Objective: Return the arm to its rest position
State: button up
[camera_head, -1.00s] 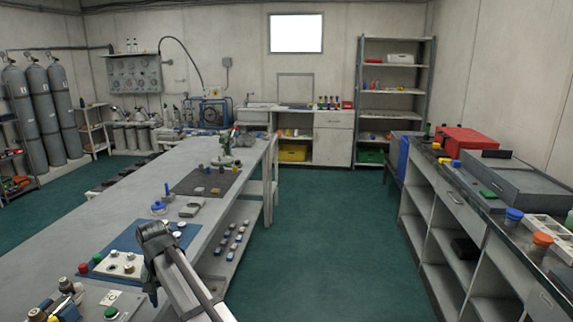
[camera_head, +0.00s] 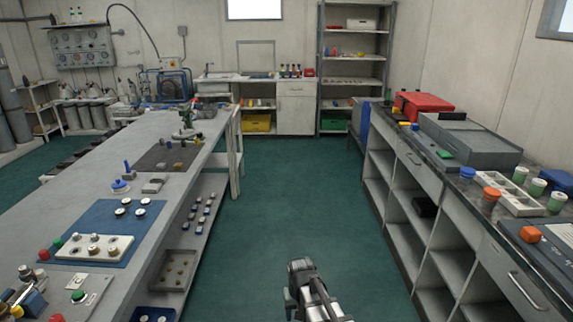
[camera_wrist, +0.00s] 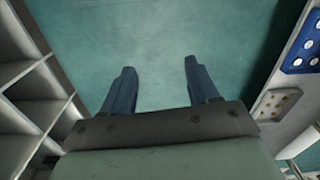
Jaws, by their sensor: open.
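My gripper (camera_wrist: 158,80) shows in the wrist view with its two dark fingers spread apart and nothing between them. It points down at the green floor (camera_wrist: 155,35). In the head view my arm is at the bottom centre, over the aisle between the long left bench (camera_head: 170,205) and the right counter (camera_head: 455,188). The fingers are hard to make out in that view.
On the left bench lie a blue mat (camera_head: 85,219) and a white block with knobs (camera_head: 70,248). A tray with holes (camera_head: 180,270) sits on its lower shelf. The right counter has open compartments and a grey case (camera_head: 480,148) on top. The aisle floor (camera_head: 280,200) is clear.

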jog(key=s+d+f+m, duration=0.1)
jog(key=s+d+f, duration=0.25)
jog(key=d, duration=0.35)
jog(key=s+d+f, duration=0.2)
jog(key=s+d, duration=0.2)
jog(key=d, duration=0.2)
jog(key=s+f+g, duration=0.3)
jog(key=s+f, duration=0.7)
jog(key=s, duration=0.4)
jog(key=s+f+g, duration=0.3)
jog(key=s+f, duration=0.6)
jog(key=s, duration=0.5)
jog(key=shift+s+f+g, duration=0.3)
jog(key=shift+s+f, duration=0.1)
jog(key=shift+d, duration=0.1)
